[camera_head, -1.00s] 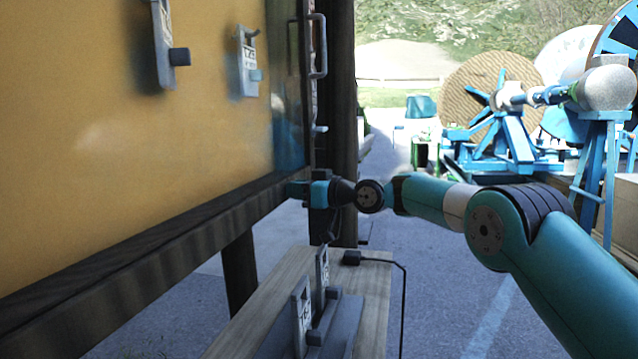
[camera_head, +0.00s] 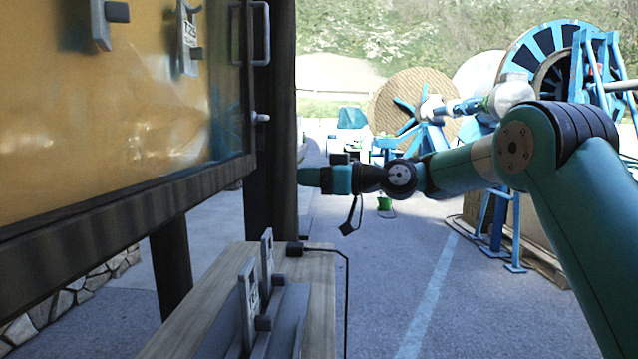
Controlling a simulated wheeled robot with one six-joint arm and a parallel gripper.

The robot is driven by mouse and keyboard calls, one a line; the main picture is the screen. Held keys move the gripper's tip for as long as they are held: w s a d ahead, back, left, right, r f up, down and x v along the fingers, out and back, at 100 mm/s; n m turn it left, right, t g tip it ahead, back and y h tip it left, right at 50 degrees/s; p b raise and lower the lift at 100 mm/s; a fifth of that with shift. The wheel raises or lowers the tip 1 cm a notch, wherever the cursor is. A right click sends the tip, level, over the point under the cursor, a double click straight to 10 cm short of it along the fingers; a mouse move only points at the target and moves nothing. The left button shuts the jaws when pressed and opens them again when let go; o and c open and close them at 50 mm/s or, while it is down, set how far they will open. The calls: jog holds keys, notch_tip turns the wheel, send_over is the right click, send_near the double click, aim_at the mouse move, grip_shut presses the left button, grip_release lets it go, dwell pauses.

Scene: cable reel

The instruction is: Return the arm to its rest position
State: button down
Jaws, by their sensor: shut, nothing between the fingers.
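My arm reaches in from the right, teal with dark joints, its upper part bent at an elbow (camera_head: 515,147). My gripper (camera_head: 303,176) is at the left end of the arm, pointing left, just in front of the dark post (camera_head: 271,110). It looks shut and holds nothing that I can see; the fingertips are small in this view. A small black piece (camera_head: 347,229) hangs below the wrist.
A yellow panel cabinet (camera_head: 130,130) with a metal handle (camera_head: 261,35) stands at left. A wooden bench (camera_head: 322,290) below carries grey tagged holders (camera_head: 248,300) and a black cable. Cable reels (camera_head: 415,95) stand behind. Paved ground (camera_head: 400,270) is open at centre right.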

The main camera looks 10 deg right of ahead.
jog(key=s+a+m+g+h+p, duration=0.1)
jog(key=s+a+g+h+p, duration=0.25)
jog(key=s, duration=0.65)
jog(key=s+a+m+g+h+p, duration=0.2)
jog(key=s+h+p, duration=0.15)
jog(key=s, duration=0.75)
jog(key=s+d+f+m+g+h+p, duration=0.1)
jog(key=s+d+f+h+p, duration=0.1)
jog(key=s, duration=0.8)
jog(key=s+d+f+m+g+h+p, duration=0.1)
jog(key=s+d+f+g+h+p, duration=0.1)
jog(key=s, duration=0.8)
jog(key=shift+d+f, duration=0.45)
jog(key=shift+d, duration=0.65)
jog(key=c, duration=1.8)
grip_release()
jog(key=shift+g, duration=0.25)
jog(key=shift+c, duration=0.2)
